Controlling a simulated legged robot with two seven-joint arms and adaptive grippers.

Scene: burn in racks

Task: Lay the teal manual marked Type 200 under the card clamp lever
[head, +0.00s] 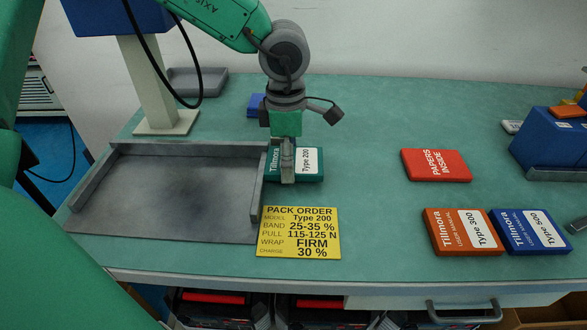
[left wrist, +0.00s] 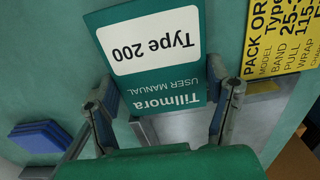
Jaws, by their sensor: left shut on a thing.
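The teal manual marked Type 200 (head: 312,162) lies at the right end of the grey tray in the head view, partly hidden by my left gripper (head: 287,172). In the left wrist view the manual (left wrist: 150,45) shows its white label and the words Tillmora User Manual. The left gripper's fingers (left wrist: 168,95) stand at both sides of the manual's near end, shut on it. Whether the manual rests on the table or is lifted I cannot tell. I cannot make out a card clamp lever.
A grey tray (head: 258,195) with raised walls is at left. A yellow pack order card (head: 298,250) lies in front. A red papers pack (head: 436,178), an orange manual (head: 448,248) and a blue manual (head: 533,247) lie at right. The middle of the teal table is clear.

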